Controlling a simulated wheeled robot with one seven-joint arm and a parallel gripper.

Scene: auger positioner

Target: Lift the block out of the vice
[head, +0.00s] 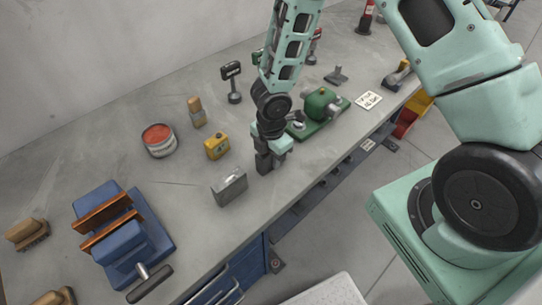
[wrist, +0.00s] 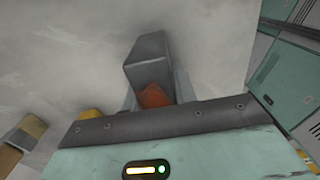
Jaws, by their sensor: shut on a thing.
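The blue vice (head: 158,238) with two orange-brown jaw faces stands at the lower left of the head view. I see no block in the narrow gap between its jaws. My gripper (head: 271,150) is well to the right of the vice, pointing down over the bench. It is shut on a dark grey block (head: 263,163), partly hidden by the fingers. In the wrist view the grey block (wrist: 147,48) sticks out past my gripper, with an orange patch near the fingers. Whether the block touches the bench is unclear.
A grey metal box (head: 229,188) stands on the bench left of my gripper. A yellow box (head: 217,146), a red-topped tin (head: 158,146) and a brush (head: 27,233) are further left. A green machine (head: 318,108) is close on the right. Bare bench lies between tin and vice.

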